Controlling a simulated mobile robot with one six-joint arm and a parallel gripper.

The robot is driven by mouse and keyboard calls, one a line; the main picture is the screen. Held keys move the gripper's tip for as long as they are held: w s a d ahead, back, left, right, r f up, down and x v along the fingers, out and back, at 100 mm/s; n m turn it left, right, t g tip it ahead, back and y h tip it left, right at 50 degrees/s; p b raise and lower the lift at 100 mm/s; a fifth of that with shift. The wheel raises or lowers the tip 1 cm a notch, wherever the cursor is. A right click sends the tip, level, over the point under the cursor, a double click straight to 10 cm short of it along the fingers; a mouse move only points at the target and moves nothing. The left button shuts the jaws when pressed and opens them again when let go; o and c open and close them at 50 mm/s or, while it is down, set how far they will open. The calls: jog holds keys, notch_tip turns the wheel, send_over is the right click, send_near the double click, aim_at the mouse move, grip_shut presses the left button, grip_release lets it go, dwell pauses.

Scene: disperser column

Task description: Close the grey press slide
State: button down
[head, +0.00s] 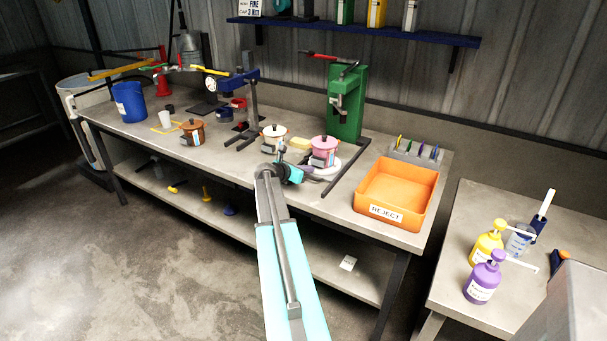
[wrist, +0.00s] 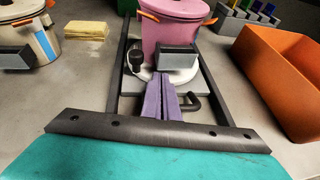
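The green press (head: 347,105) stands near the right end of the bench. Between its two dark base rails (wrist: 209,75) lies the grey press slide (wrist: 222,88), bearing a white round plate (wrist: 143,74). A pink pot (head: 324,148) stands on the plate; it also shows in the wrist view (wrist: 172,32). A black hooked handle (wrist: 194,103) is at the slide's near edge. My gripper (wrist: 167,82) has its purple fingers together, with nothing seen between them. They are at the slide's near edge, left of the handle. I cannot tell whether they touch it. The fingers hide part of that edge.
An orange reject bin (head: 392,193) stands right of the press. A white pot (head: 273,136) and a yellow sponge (head: 299,143) are to the left. A blue press (head: 243,78) stands farther left. A side table with a purple bottle (head: 483,280) is at right.

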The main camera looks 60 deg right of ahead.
jog(key=d, duration=0.4)
jog(key=d+p, duration=0.1)
jog(key=d, duration=0.3)
jog(key=d+p, duration=0.1)
jog(key=d, duration=0.4)
jog(key=shift+w, duration=0.4)
jog(key=shift+r, duration=0.1)
jog(key=shift+p+v, duration=1.45)
jog(key=shift+v, duration=3.6)
